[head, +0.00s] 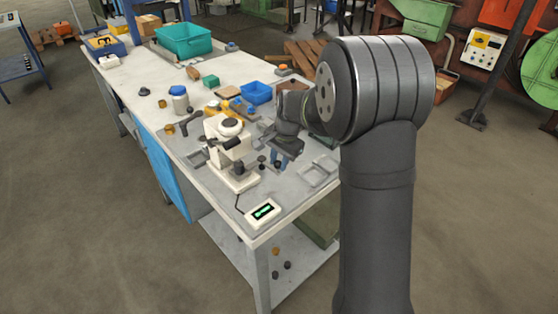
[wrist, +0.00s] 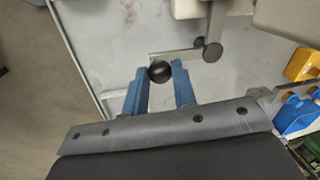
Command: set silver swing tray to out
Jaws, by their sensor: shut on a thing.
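A cream machine (head: 232,150) stands on the bench near its front end. My gripper (head: 279,160) is at the machine's right side, with its blue fingers pointing down. In the wrist view my gripper (wrist: 166,74) is shut on a black ball knob (wrist: 160,71) between the fingertips. A flat silver bar (wrist: 181,55) runs from beside the knob toward a round grey disc (wrist: 212,52) at the machine's edge. This bar looks like part of the silver swing tray. The fingers and knob hide its near end.
A small display box (head: 263,211) lies at the bench's front corner. A grey square frame (head: 320,172) lies right of my gripper. Blue (head: 257,93) and teal (head: 184,40) bins stand farther back. The bench edge is close by.

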